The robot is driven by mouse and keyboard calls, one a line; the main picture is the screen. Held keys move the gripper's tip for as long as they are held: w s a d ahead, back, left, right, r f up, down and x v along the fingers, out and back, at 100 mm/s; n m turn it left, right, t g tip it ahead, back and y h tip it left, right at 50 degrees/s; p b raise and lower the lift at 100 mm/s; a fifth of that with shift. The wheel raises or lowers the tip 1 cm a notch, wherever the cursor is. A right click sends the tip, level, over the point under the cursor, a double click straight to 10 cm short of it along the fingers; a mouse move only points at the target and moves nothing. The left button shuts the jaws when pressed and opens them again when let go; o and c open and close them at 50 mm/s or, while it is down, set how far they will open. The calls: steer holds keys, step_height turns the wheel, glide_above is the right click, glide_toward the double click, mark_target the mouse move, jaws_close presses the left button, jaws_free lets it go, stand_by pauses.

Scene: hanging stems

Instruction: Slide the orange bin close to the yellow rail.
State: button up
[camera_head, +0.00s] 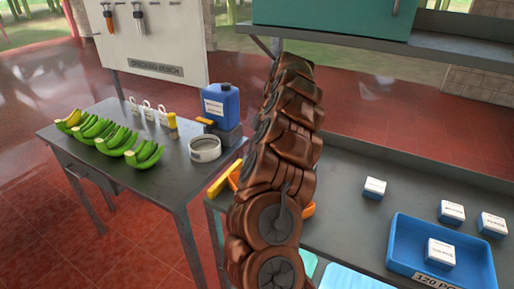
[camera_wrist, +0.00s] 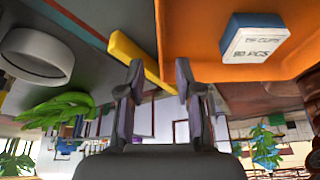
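The orange bin (camera_wrist: 225,68) fills the upper right of the wrist view, with a blue-and-white box in it. In the head view my arm hides most of it; only small orange parts (camera_head: 309,210) show on either side. The yellow rail (camera_wrist: 135,55) lies left of the bin in the wrist view, a dark strip of table between them at the top. It also shows left of my arm in the head view (camera_head: 222,181). My gripper (camera_wrist: 159,66) is open, its fingertips apart beside the bin's left edge. I cannot tell whether they touch it. My arm hides the gripper in the head view.
A blue tray (camera_head: 398,250) holding a white box stands on the right of the grey table (camera_head: 350,165), with several white boxes nearby. The side bench (camera_head: 160,185) at left holds green bananas (camera_head: 143,156), a blue jug (camera_head: 221,103) and a grey ring-shaped dish (camera_head: 205,149).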

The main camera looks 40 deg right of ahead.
steer(key=shift+p+x, duration=0.9)
steer(key=shift+x, duration=2.2)
jaws_close()
steer(key=shift+a, duration=0.1)
